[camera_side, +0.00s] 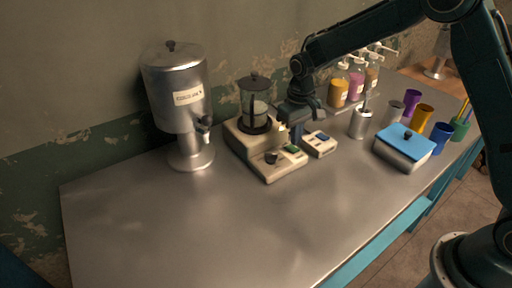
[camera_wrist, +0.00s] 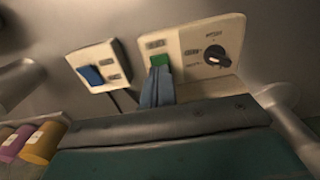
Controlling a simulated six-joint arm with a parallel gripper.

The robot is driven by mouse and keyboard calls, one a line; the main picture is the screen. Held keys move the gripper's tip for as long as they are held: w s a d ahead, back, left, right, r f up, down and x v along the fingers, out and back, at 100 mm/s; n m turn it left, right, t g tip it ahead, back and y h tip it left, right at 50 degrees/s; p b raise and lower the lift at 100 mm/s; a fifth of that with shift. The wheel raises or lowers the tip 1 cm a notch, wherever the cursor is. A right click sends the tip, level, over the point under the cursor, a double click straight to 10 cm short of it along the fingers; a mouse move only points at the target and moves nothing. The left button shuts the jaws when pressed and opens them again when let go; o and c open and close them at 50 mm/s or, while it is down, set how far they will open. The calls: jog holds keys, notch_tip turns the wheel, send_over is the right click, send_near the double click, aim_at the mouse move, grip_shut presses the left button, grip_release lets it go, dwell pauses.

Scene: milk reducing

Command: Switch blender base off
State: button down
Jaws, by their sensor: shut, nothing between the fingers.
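The blender base (camera_side: 268,158) is a cream box on the metal table, with a dark knob (camera_side: 271,158) and a green switch (camera_side: 292,149) on its front panel. A clear jar (camera_side: 255,106) with a dark lid stands on it. My gripper (camera_side: 297,138) is shut and empty, pointing down just above the green switch. In the wrist view, the closed fingertips (camera_wrist: 158,72) reach the lower edge of the green switch (camera_wrist: 160,61); I cannot tell whether they touch it. The knob (camera_wrist: 215,54) lies to the right there.
A small cream box with a blue switch (camera_side: 320,144) sits right beside the base. A metal dispenser (camera_side: 176,95) stands at the left. Syrup bottles (camera_side: 339,91), colored cups (camera_side: 421,116) and a blue-lidded box (camera_side: 404,146) are at the right. The front left of the table (camera_side: 170,225) is clear.

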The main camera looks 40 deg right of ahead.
aim_at(295, 149)
jog(key=shift+f, duration=1.2)
dwell(1.6)
jog(key=shift+r, duration=0.1)
jog(key=shift+r, duration=3.45)
